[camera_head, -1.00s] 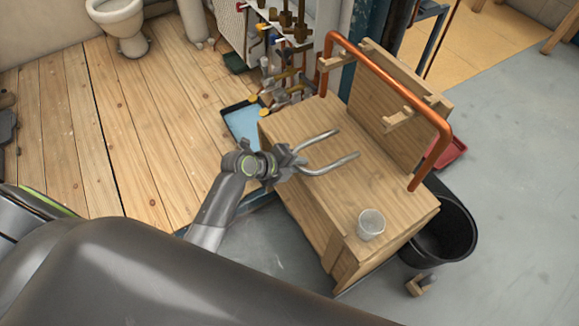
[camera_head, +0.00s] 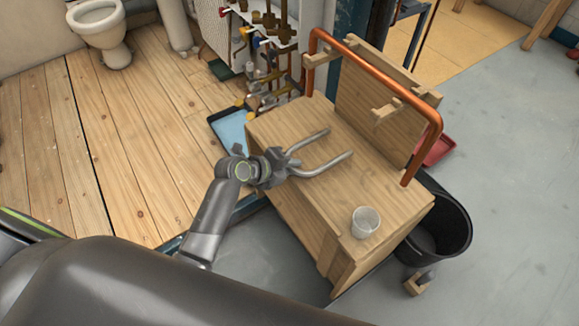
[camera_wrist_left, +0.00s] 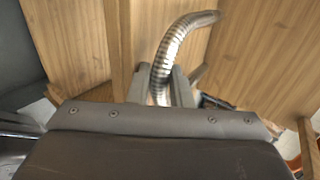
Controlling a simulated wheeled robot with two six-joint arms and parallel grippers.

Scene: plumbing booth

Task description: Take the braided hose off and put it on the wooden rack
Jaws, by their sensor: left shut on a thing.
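The braided hose (camera_head: 335,161) is a silver-grey U-shaped piece, with both ends pointing right over the bench top. My left gripper (camera_head: 287,164) is shut on its bend at the left edge of the bench. In the left wrist view the ribbed hose (camera_wrist_left: 172,48) rises from between the fingers (camera_wrist_left: 160,88), with wood behind it. I cannot tell whether its ends touch the wood. The wooden rack (camera_head: 358,100) is an upright board with pegs (camera_head: 386,112) behind the bench top. My right gripper is not in view.
A clear cup (camera_head: 365,222) stands on the near right of the bench top (camera_head: 390,195). A black bucket (camera_head: 437,240) stands right of the bench. Valves and pipes (camera_head: 270,75) are behind it.

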